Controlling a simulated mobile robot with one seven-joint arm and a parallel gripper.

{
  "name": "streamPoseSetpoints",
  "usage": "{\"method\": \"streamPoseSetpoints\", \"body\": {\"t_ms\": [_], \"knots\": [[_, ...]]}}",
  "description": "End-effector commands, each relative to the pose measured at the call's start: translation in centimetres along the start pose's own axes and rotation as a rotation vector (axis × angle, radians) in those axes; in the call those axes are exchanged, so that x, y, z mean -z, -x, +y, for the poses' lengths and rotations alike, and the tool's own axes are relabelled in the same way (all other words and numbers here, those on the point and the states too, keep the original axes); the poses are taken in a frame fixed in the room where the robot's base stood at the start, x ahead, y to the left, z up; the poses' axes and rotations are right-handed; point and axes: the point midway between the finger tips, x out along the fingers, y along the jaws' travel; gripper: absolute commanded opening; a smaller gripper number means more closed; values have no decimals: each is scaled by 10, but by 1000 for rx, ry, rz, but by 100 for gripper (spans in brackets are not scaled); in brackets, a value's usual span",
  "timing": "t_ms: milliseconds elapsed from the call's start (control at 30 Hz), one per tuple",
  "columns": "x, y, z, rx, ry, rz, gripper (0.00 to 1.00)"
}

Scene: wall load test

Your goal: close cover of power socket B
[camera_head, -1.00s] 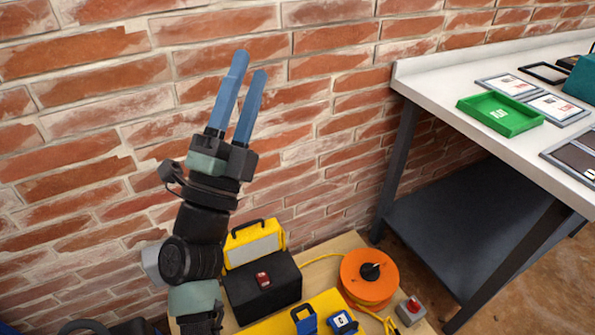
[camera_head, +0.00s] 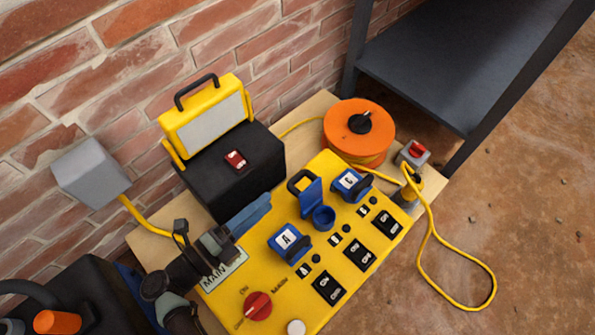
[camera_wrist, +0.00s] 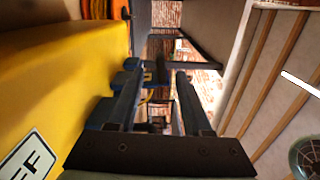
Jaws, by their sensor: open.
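A yellow panel (camera_head: 221,289) holds a row of three blue sockets. The covers marked A (camera_head: 288,241) and C (camera_head: 351,184) are down. The middle socket (camera_head: 324,217), between A and C, has its blue cover (camera_head: 311,196) standing up, so its round opening shows; I take it as B, though no letter is readable on it. My gripper (camera_head: 266,203) has blue fingers and is left of the raised cover, above the panel, apart from it. In the wrist view my gripper (camera_wrist: 157,75) has its fingers apart with no object clearly held between them.
A black case (camera_head: 215,185) with a yellow work light (camera_head: 205,120) stands behind the panel. An orange cable reel (camera_head: 345,125) and a red-button box (camera_head: 410,156) are to the right. A yellow cable (camera_head: 427,240) loops onto the floor. A grey wall box (camera_head: 90,174) is at left.

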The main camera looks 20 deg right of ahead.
Motion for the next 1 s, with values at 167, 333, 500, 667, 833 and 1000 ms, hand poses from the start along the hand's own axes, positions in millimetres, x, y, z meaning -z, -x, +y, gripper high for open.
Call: {"method": "streamPoseSetpoints", "body": {"t_ms": [167,333,500,667,833,1000], "knots": [[2,-18,3,1,1,6,50],[2,-53,4,2,-1,6,50],[2,-88,5,1,-1,7,50],[1,-113,4,1,-2,5,50],[1,-126,1,1,-1,3,50],[0,-129,-1,1,1,1,50]]}}
